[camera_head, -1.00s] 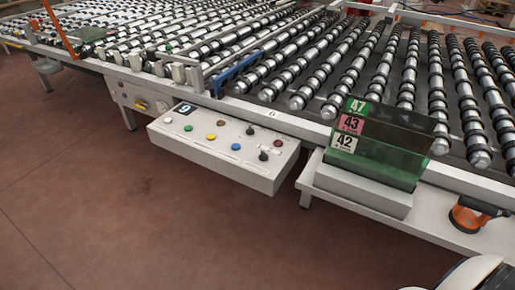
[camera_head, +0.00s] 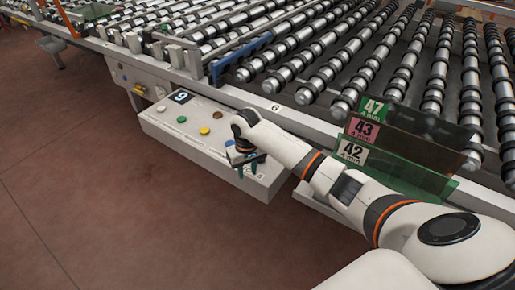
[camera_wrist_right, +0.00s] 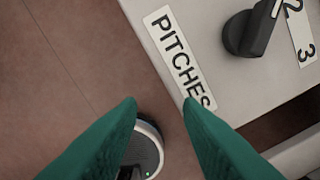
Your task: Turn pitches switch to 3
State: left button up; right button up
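The control box (camera_head: 190,142) is a light grey panel with coloured buttons, on the front of the roller table. In the right wrist view, the pitches switch (camera_wrist_right: 250,32) is a black rotary knob beside the PITCHES label (camera_wrist_right: 175,50). Its white-marked end points to the upper right, towards the label with 2 and 3 (camera_wrist_right: 300,30). My right gripper (camera_head: 245,160) is over the front right part of the box and hides the switch in the head view. Its green fingers (camera_wrist_right: 162,105) are open and empty, apart from the knob. My left gripper is out of view.
Green glass panes (camera_head: 400,155) with number tags 47, 43 and 42 stand right of the box, close behind my right arm. The roller table (camera_head: 330,75) lies behind the box. The reddish floor (camera_head: 80,180) in front is clear.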

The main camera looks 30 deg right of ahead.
jog(key=w+d+r+m, duration=0.3)
jog(key=w+d+r, duration=0.2)
jog(key=d+r, duration=0.45)
jog(key=f, duration=0.3)
jog(key=a+f, duration=0.1)
jog(key=f, duration=0.3)
jog(key=f+p, duration=0.1)
jog(key=f, duration=0.2)
jog(key=shift+w+a+f, duration=0.2)
jog(key=shift+f, duration=0.05)
jog(key=shift+c, duration=0.2)
grip_shut()
